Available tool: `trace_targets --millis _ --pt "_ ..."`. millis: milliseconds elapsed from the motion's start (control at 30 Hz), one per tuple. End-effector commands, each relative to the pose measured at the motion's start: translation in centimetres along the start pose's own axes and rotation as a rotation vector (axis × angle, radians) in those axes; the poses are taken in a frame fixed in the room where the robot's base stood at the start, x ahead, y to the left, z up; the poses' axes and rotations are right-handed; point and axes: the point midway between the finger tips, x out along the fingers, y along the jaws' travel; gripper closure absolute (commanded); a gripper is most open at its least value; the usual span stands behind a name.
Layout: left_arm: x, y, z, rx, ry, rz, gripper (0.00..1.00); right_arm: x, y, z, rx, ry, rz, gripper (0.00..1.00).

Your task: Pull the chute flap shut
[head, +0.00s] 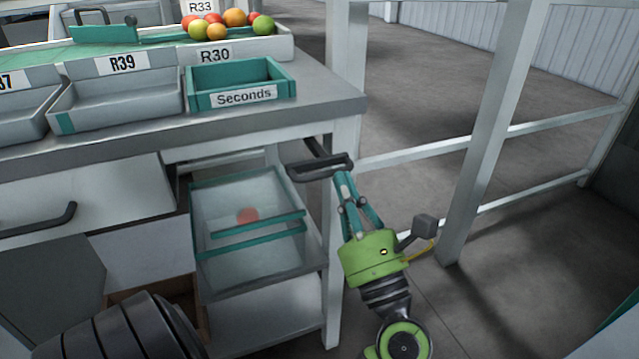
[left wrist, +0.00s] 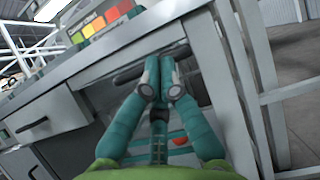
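A dark bar handle (head: 308,171) sticks out at the table's right end, under the top; I take it to be the chute flap's handle. It also shows in the left wrist view (left wrist: 128,74). The flap's own panel is hard to make out. My left gripper (head: 344,172) reaches up to the handle's right part. In the left wrist view its fingers (left wrist: 158,72) are together, with the bar crossing at their tips. I see no bar clamped between them and cannot tell whether they touch it. My right gripper is not in view.
A clear bin (head: 205,225) with a red fruit (head: 247,215) sits under the table. The Seconds tray (head: 280,72) and the R39 tray (head: 160,95) stand on top. A drawer handle (head: 45,220) is at left. A white post (head: 490,130) and rails stand right.

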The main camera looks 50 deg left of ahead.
Motion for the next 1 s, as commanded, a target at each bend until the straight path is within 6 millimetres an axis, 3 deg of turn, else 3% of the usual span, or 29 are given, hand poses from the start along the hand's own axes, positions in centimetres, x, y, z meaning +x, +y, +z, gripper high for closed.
trace_targets --millis 433,800,1000 --pt "-0.4 0.0 0.0 0.0 0.001 0.0 1.0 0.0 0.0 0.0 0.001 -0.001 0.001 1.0" --pt "-6.1 -0.1 -0.1 0.001 0.002 -0.003 1.0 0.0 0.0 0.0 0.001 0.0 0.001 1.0" --pt "-7.5 0.0 0.0 -0.001 0.0 0.001 1.0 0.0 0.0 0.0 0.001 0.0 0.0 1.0"
